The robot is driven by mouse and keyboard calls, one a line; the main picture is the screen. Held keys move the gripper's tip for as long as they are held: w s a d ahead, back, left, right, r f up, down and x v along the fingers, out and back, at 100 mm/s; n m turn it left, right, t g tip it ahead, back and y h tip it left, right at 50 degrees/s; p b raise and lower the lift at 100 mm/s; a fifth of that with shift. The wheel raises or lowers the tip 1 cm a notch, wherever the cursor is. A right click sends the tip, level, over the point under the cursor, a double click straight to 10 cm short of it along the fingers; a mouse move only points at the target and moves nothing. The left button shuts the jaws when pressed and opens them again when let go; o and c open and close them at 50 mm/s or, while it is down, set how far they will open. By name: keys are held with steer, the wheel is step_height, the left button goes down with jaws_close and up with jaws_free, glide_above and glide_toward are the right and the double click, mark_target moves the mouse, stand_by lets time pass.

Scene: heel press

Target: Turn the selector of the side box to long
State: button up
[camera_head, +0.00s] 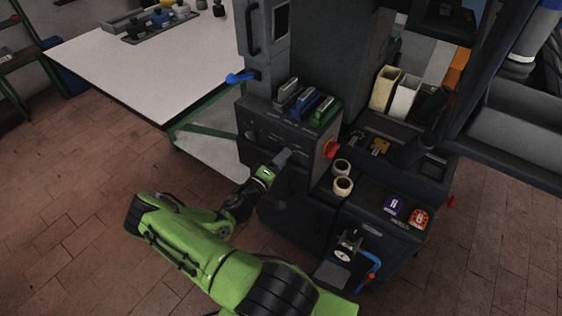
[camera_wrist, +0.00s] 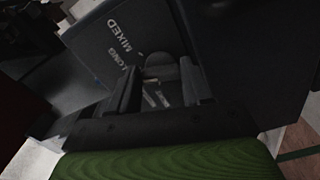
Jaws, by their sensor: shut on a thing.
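The side box (camera_head: 262,132) is a dark cabinet section with faint white lettering on its front face. In the wrist view its dark face (camera_wrist: 88,35) shows the words MIXED and LONG. My gripper (camera_head: 281,158) reaches this face from the front left. In the wrist view my gripper (camera_wrist: 168,92) has its two dark fingers closed on the selector (camera_wrist: 160,70), a dark grey knob just beside the word LONG. The fingers hide part of the knob and its surroundings. I cannot tell which label it points to.
Grey, blue and green blocks (camera_head: 309,104) stand on top. A blue-handled lever (camera_head: 240,78) sticks out above left. A white table (camera_head: 150,70) stands behind left. The brick floor (camera_head: 70,200) at left is clear.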

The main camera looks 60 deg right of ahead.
steer(key=shift+f+m, duration=0.15)
steer(key=shift+m, duration=0.25)
steer(key=o, duration=1.1)
steer(key=shift+a, duration=0.1)
steer(key=shift+c, duration=0.2)
